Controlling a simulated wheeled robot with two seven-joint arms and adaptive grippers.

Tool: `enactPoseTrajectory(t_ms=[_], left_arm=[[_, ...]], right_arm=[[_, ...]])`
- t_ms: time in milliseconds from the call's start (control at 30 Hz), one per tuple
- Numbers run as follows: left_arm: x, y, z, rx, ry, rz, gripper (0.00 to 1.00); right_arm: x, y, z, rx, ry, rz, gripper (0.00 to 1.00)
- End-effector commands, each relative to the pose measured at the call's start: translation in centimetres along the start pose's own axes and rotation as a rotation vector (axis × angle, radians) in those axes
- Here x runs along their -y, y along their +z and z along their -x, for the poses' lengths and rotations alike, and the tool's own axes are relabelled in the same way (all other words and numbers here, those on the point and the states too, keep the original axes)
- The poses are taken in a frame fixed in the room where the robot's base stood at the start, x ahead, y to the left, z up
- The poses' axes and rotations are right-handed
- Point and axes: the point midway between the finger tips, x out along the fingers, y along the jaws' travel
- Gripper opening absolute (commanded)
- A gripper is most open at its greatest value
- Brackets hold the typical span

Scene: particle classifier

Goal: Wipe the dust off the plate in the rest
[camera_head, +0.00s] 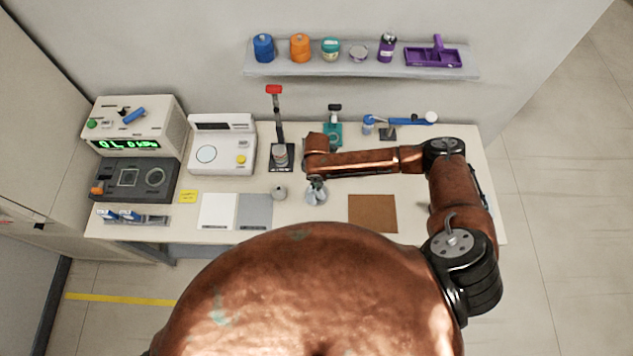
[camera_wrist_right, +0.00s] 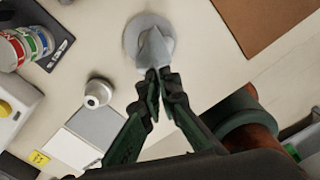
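My right gripper (camera_head: 316,185) is over the middle of the table, pointing down. In the right wrist view its fingertips (camera_wrist_right: 159,76) are close together on the top of a grey, peaked, cloth-like piece (camera_wrist_right: 153,48). This piece spreads over a pale round base (camera_wrist_right: 133,37); whether they are one thing I cannot tell. No plate in a rest stands out clearly. A dark grey box (camera_head: 110,180) with a square and a round window sits at the left, and a low rack (camera_head: 152,220) with blue-topped pieces is in front of it. Dust is too small to see. My left gripper is out of view.
A white pad (camera_head: 217,210) and a grey pad (camera_head: 255,211) lie left of the gripper, with a small grey knob-like object (camera_head: 279,192) behind them. A brown mat (camera_head: 372,213) lies to the right. A stand with a red top (camera_head: 274,90) rises behind.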

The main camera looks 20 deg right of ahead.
Motion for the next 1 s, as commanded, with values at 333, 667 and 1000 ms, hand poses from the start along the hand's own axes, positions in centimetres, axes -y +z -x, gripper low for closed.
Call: enactPoseTrajectory(t_ms=[333, 667, 1000], left_arm=[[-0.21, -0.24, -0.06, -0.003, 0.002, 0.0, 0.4], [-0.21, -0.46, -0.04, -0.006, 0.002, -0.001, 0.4], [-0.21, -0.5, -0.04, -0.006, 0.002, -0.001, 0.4]], right_arm=[[-0.04, 0.0, -0.03, 0.0, 0.001, 0.004, 0.09], [-0.03, 0.04, 0.01, 0.001, 0.001, 0.003, 0.32], [-0.02, 0.05, 0.02, 0.001, 0.001, 0.003, 0.55]])
